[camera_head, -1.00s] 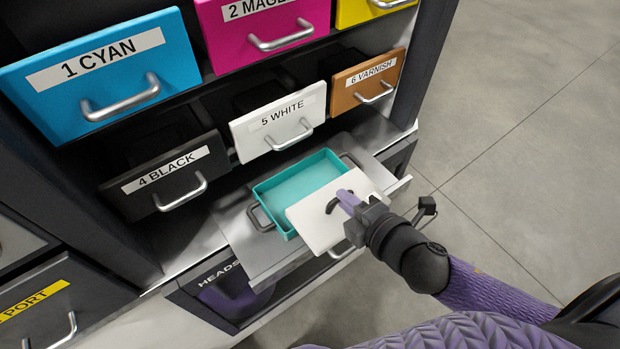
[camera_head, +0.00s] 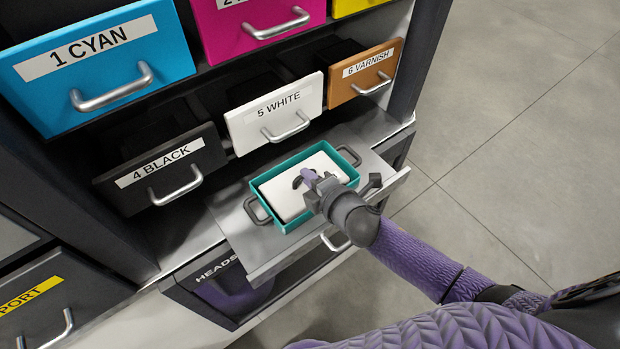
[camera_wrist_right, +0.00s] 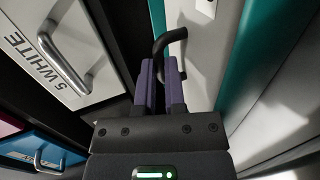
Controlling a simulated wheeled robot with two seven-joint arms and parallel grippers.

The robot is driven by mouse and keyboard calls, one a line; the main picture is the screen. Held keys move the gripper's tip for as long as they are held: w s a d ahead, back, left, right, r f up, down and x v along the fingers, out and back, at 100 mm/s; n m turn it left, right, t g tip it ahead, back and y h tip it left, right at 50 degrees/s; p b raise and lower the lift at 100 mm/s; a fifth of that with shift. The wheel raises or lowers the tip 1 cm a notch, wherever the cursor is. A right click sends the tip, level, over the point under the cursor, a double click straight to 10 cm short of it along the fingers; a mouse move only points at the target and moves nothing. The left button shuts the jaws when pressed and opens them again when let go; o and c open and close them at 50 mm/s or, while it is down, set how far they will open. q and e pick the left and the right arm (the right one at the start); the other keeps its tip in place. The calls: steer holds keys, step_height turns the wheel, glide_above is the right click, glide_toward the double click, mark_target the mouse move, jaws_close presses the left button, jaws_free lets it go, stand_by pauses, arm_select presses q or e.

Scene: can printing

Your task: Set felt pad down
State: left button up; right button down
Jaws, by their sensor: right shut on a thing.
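The felt pad (camera_head: 287,200) is a white slab with a dark curved handle. In the head view it lies within the walls of the teal tray (camera_head: 258,201); whether it rests on the tray's bottom I cannot tell. My right gripper (camera_head: 306,178) is over the pad and shut on its handle. The right wrist view shows the fingers (camera_wrist_right: 161,82) around the dark handle (camera_wrist_right: 172,40), with the white pad (camera_wrist_right: 196,70) beyond and teal walls beside it. My left gripper is not in view.
The tray stands on a pulled-out grey metal shelf (camera_head: 268,250). Above it are open drawers: white (camera_head: 275,122), black (camera_head: 170,175), orange varnish (camera_head: 345,85) and cyan (camera_head: 95,75). The white drawer's front is close behind the tray. Open floor (camera_head: 500,170) lies to the right.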

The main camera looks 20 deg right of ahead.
steer(key=c, duration=0.7)
jaws_free()
steer(key=shift+s+r, duration=0.15)
steer(key=shift+s, duration=0.05)
steer(key=v, duration=1.1)
steer(key=shift+s+p, duration=0.25)
steer(key=shift+p, duration=0.2)
steer(key=shift+d+r, duration=0.1)
steer(key=shift+d, duration=0.05)
